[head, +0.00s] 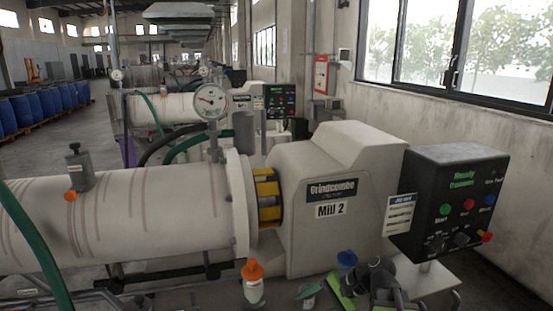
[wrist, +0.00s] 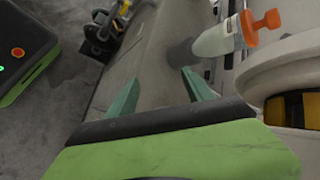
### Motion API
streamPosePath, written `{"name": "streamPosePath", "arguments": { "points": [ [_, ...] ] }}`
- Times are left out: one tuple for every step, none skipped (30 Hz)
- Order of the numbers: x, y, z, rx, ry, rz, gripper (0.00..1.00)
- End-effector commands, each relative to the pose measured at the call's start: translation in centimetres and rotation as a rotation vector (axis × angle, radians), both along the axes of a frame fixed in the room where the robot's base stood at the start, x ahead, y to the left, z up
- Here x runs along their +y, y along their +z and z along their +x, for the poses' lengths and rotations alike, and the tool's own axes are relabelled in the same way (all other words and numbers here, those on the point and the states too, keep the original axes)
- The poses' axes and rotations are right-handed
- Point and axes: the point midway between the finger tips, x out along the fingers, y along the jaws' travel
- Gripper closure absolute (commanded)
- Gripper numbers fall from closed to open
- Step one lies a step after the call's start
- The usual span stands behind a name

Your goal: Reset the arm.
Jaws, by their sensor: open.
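My gripper (wrist: 160,92) shows in the wrist view with two teal fingers spread apart and nothing between them. Beyond the fingers is a bare pale grey surface. In the head view my gripper (head: 309,291) is low in the picture, in front of the mill's base, and only partly visible. My arm appears folded low at the bottom right of centre, in front of Mill 2 (head: 290,228). A white bottle with an orange cap (head: 253,290) stands left of the gripper in the head view. The bottle also shows in the wrist view (wrist: 217,40), beyond the fingers and apart from them.
Mill 2's long pale cylinder (head: 130,222) fills the left. A black control box (head: 450,203) with coloured buttons is at the right. A pressure gauge (head: 210,101) stands above the cylinder. A green hose (head: 30,240) crosses the left edge. Blue drums (head: 45,102) line the far left floor.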

Motion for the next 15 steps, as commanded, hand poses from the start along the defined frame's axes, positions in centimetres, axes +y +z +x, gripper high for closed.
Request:
{"name": "streamPosePath", "arguments": {
  "points": [
    [2.2, -1.0, -1.0, -0.005, 0.078, -0.083, 0.4],
    [3.1, -1.8, -1.5, -0.01, 0.122, -0.138, 0.4],
    [3.8, -2.8, -2.2, -0.021, 0.181, -0.217, 0.4],
    [4.2, -3.6, -2.7, -0.03, 0.226, -0.281, 0.4],
    [4.2, -4.3, -3.1, -0.041, 0.268, -0.343, 0.4],
    [3.8, -5.1, -3.5, -0.052, 0.316, -0.422, 0.4],
    [3.1, -5.6, -3.7, -0.061, 0.346, -0.479, 0.4],
    [2.2, -6.0, -3.8, -0.067, 0.371, -0.533, 0.4],
    [0.6, -6.5, -3.9, -0.073, 0.395, -0.601, 0.4],
    [-0.6, -6.8, -3.9, -0.075, 0.414, -0.648, 0.4],
    [-1.6, -6.9, -4.0, -0.078, 0.433, -0.691, 0.4],
    [-2.9, -7.1, -4.0, -0.082, 0.458, -0.743, 0.4],
    [-3.7, -7.2, -4.0, -0.085, 0.476, -0.776, 0.4],
    [-4.4, -7.2, -4.0, -0.087, 0.496, -0.805, 0.4],
    [-5.2, -7.2, -3.9, -0.093, 0.519, -0.836, 0.4]
  ]
}}
